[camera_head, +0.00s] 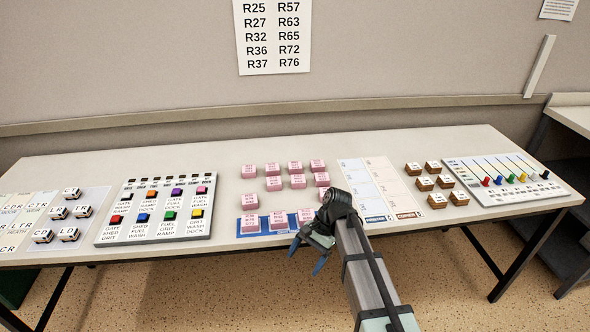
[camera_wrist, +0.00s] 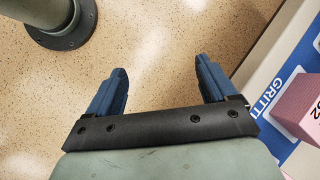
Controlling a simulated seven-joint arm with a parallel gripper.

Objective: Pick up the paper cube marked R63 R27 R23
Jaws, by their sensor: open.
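Several pink paper cubes stand in loose rows at the middle of the table, among them a back-row cube (camera_head: 295,167) and a front-row cube (camera_head: 250,224). Their printed marks are too small to read, so I cannot tell which one is R63 R27 R23. My gripper (camera_head: 306,258) is open and empty, in front of the table's front edge, near the front cubes. In the wrist view its blue fingers (camera_wrist: 161,66) are spread over bare floor. One pink cube (camera_wrist: 298,104) shows at that view's right edge, outside the fingers, its mark mostly cut off.
A blue lettered strip (camera_head: 240,230) lies under the front cubes. A button panel (camera_head: 113,236) is to the left; a white card (camera_head: 370,183), brown cubes (camera_head: 437,201) and a slider panel (camera_head: 560,188) are to the right. A wall list (camera_head: 272,36) shows R codes.

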